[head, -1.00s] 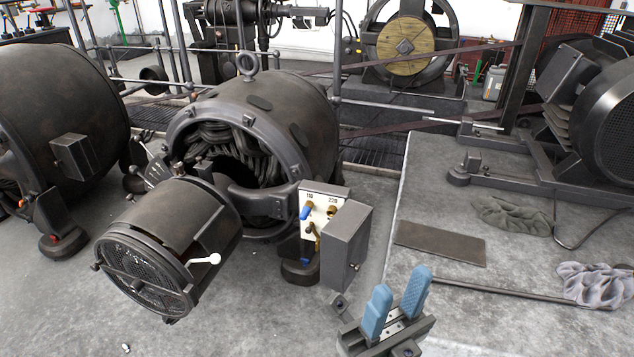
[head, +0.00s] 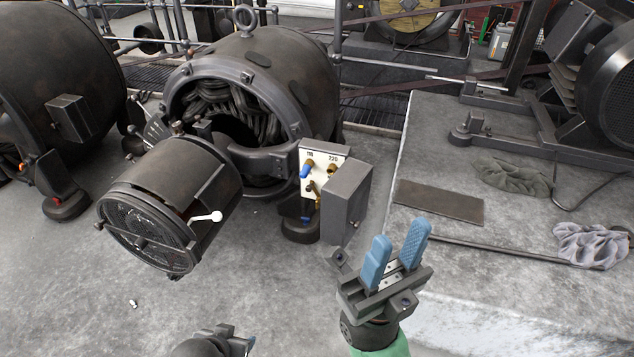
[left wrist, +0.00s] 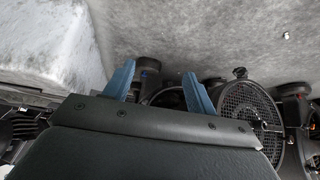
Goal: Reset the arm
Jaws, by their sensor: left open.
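My left gripper (head: 215,342) shows only in part at the bottom edge of the head view, with a bit of blue finger. In the left wrist view its two blue fingers (left wrist: 159,70) stand wide apart with nothing between them. My right gripper (head: 401,230) is in the head view, right of centre, on a green-sleeved arm. Its two blue fingers point up and are apart, with nothing visible between them. Both grippers appear clear of the machines.
A large dynamo (head: 265,85) stands at centre, with a grille-ended cylinder (head: 165,195) before it. A grey box (head: 346,200) and white switch panel (head: 318,172) sit on its right. A raised concrete slab (head: 470,130) bears a flat plate (head: 438,201), a rod and cloths.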

